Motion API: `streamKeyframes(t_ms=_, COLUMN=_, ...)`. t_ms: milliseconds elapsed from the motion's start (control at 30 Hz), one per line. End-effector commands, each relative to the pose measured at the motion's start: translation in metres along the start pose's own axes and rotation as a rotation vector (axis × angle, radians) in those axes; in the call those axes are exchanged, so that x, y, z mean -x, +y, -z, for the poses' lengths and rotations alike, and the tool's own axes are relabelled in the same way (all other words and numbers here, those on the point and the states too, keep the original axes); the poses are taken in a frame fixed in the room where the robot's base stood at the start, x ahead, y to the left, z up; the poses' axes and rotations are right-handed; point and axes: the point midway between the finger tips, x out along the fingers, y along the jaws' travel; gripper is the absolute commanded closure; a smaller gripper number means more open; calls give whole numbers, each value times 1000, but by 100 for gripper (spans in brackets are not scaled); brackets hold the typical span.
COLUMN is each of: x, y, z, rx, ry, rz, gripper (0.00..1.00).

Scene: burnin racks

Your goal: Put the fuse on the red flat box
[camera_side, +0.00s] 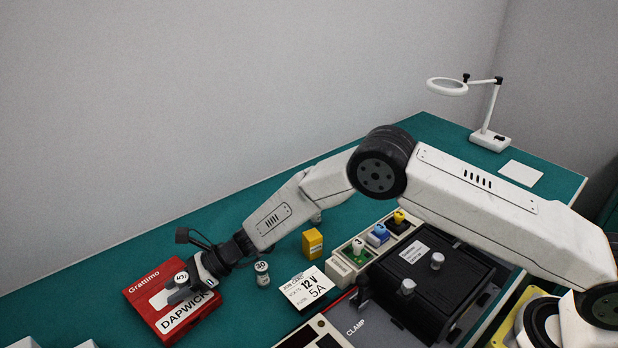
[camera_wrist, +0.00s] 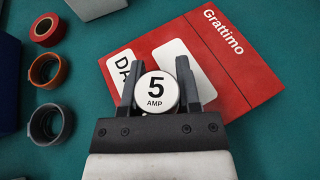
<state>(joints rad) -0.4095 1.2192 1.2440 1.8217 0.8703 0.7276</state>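The red flat box (camera_wrist: 231,60) lies on the green bench, with "Grattimo" and "DAPWICK" labels. It also shows in the side view (camera_side: 147,288) at the lower left. My gripper (camera_wrist: 156,82) is over the box's label side. A round fuse (camera_wrist: 155,91) with a white top marked "5 AMP" sits between its two dark fingers, which appear to touch its sides. In the side view the gripper (camera_side: 180,285) and the fuse's white top (camera_side: 181,277) are over the box. I cannot tell whether the fuse rests on the box or is just above it.
A fuse marked 30 (camera_side: 262,273), a yellow block (camera_side: 312,243) and a "12 V 5A" card (camera_side: 307,287) are right of the box. A black clamp fixture (camera_side: 430,280) stands further right.

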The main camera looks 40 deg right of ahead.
Motion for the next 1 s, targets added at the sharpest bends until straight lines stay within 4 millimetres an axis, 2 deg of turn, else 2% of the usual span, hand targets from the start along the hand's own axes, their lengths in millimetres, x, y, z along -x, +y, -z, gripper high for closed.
streamKeyframes(t_ms=33, x=0, y=0, z=0, rx=0, ry=0, rz=0, gripper=45)
streamKeyframes(t_ms=100, x=0, y=0, z=0, rx=0, ry=0, rz=0, gripper=23)
streamKeyframes(t_ms=633, x=4, y=-1, z=-3, rx=0, ry=-1, rz=1, gripper=23)
streamKeyframes(t_ms=867, x=23, y=-1, z=-3, rx=0, ry=-1, rz=1, gripper=23)
streamKeyframes(t_ms=1000, x=41, y=-1, z=-3, rx=-1, ry=0, rz=3, gripper=23)
